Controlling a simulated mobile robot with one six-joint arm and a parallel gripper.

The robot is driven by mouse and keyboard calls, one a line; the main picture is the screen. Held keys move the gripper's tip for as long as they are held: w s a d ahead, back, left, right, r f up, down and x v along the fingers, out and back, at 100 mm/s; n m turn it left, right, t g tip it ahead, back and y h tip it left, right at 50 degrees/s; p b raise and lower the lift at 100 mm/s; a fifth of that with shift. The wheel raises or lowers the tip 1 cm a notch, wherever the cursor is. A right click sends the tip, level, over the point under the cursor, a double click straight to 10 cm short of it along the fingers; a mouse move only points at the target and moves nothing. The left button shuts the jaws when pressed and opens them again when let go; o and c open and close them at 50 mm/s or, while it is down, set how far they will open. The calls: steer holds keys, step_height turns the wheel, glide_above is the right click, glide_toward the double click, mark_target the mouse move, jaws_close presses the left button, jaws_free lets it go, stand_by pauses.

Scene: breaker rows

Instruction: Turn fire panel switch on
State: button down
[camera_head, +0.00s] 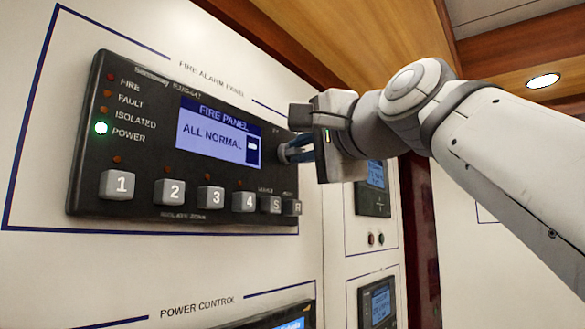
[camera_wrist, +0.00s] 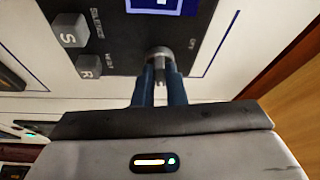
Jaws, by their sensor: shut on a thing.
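The fire alarm panel (camera_head: 150,150) is a black box on a white wall, with a lit blue screen (camera_head: 218,133) reading "FIRE PANEL, ALL NORMAL". The switch, a small grey round knob (camera_wrist: 160,54), sits near the panel's right edge, and its side shows in the head view (camera_head: 283,153). My gripper (camera_head: 294,151) reaches it from the right. In the wrist view its two blue fingers (camera_wrist: 159,76) are shut on the knob, one on each side.
Grey buttons 1 (camera_head: 117,185) to 4, S (camera_wrist: 69,30) and R (camera_wrist: 89,66) run along the panel's lower edge. The green POWER light (camera_head: 101,127) is lit. A smaller panel (camera_head: 373,190) stands to the right, with power control displays below.

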steer(key=shift+r+m+g, duration=0.15)
steer(key=shift+m+g, duration=0.15)
steer(key=shift+m, duration=0.5)
steer(key=c, duration=1.5)
jaws_free()
steer(key=shift+w+a, duration=0.1)
steer(key=shift+s+d+h, duration=0.3)
steer(key=shift+s, duration=0.15)
steer(key=b+v, duration=0.2)
steer(key=v, duration=0.4)
steer(key=shift+s+d, duration=0.15)
steer(key=shift+s, duration=0.25)
